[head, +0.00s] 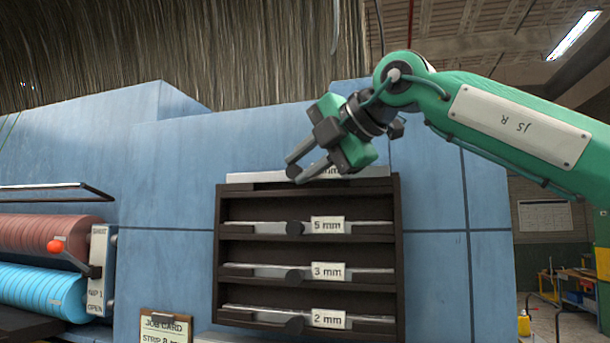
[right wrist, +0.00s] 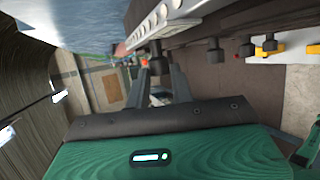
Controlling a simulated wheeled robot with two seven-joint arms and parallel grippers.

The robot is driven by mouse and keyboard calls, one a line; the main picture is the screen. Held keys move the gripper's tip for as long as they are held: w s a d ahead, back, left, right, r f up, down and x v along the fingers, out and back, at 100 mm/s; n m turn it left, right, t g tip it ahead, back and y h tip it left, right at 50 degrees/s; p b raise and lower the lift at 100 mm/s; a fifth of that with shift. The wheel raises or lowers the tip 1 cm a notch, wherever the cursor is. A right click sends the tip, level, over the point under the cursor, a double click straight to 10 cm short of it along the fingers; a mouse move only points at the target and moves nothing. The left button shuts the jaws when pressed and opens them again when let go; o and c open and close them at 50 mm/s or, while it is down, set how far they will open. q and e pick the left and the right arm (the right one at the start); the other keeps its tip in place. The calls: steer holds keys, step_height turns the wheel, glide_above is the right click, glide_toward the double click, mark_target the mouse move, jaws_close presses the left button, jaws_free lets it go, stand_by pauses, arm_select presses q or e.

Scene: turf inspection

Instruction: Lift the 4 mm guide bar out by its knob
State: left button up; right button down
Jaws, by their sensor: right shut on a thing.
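A pale guide bar (head: 245,176) lies level along the top edge of the dark rack (head: 393,250). Its label ends in "mm"; the number is hidden behind my right gripper (head: 292,165). My right gripper is shut on this bar's knob, which the fingers cover in the head view. In the right wrist view the dark knob (right wrist: 158,62) shows between the two fingers. I cannot tell whether the bar is clear of its holder. My left gripper is not in view.
Below, the rack holds bars labelled 5 mm (head: 328,226), 3 mm (head: 328,271) and 2 mm (head: 328,319), each with a dark knob. A blue panelled wall (head: 165,180) stands behind. Red and blue rollers (head: 40,288) are at the left.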

step_height(320, 180, up, 8)
steer(key=shift+r+b, duration=0.2)
steer(key=shift+b, duration=0.15)
steer(key=shift+s, duration=0.1)
